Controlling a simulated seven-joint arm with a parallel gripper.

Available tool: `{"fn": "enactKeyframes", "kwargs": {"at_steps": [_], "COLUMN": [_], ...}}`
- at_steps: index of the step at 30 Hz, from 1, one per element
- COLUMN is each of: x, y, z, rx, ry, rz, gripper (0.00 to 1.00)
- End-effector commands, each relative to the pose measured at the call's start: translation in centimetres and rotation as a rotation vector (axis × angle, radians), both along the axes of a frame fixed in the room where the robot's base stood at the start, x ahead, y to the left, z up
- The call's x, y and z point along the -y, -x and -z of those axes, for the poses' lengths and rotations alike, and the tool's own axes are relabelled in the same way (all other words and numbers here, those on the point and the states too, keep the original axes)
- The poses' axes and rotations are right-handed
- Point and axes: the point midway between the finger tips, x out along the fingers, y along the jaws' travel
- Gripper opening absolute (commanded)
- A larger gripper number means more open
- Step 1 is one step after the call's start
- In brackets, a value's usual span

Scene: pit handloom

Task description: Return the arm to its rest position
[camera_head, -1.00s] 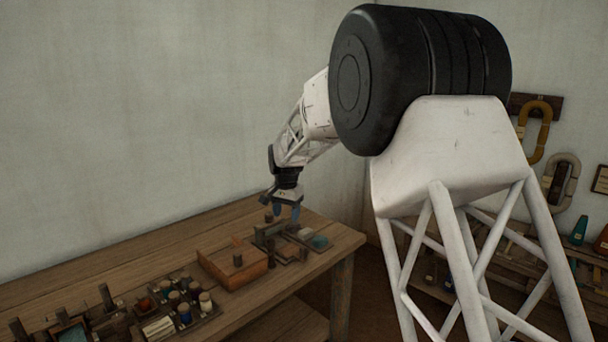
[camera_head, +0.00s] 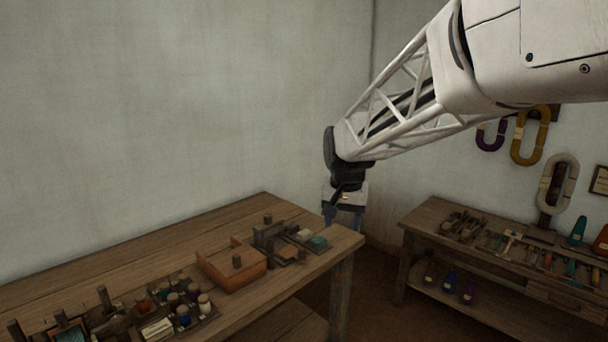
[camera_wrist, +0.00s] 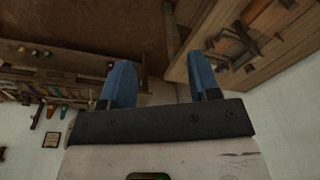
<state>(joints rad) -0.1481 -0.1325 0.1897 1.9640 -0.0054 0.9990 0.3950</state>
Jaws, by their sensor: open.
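My gripper (camera_head: 343,216) is open, with nothing visible between its fingers. In the head view it hangs pointing down, just beyond the right end of the wooden workbench (camera_head: 120,258). In the wrist view the two blue fingers of my gripper (camera_wrist: 165,84) stand apart, with the brown floor and furniture behind them. My arm reaches in from the upper right of the head view, its lattice link sloping down to the wrist.
The workbench holds an orange-brown wooden box (camera_head: 232,266), a tray of bobbins (camera_head: 184,308) and a dark wooden fixture (camera_head: 278,240). A second bench (camera_head: 440,216) with tools stands at right. Yarn hanks (camera_head: 530,136) hang on the wall. Floor shows between the benches.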

Motion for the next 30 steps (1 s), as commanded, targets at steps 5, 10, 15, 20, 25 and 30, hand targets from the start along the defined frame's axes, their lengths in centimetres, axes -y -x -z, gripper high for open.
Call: {"fn": "enactKeyframes", "kwargs": {"at_steps": [5, 10, 15, 20, 25, 30], "x": [2.1, 3.8, 5.3, 6.6, 7.7, 8.6], "y": [4.9, 9.4, 14.0, 18.2, 22.7, 27.0], "z": [-0.6, -0.8, -0.5, 0.1, 1.2, 2.6], "rx": [0.018, 0.034, 0.050, 0.064, 0.079, 0.092], "ry": [0.005, 0.011, 0.019, 0.027, 0.036, 0.047], "rz": [-0.028, -0.060, -0.089, -0.116, -0.147, -0.175], "gripper": [0.56, 0.56, 0.56, 0.56, 0.56, 0.56]}}
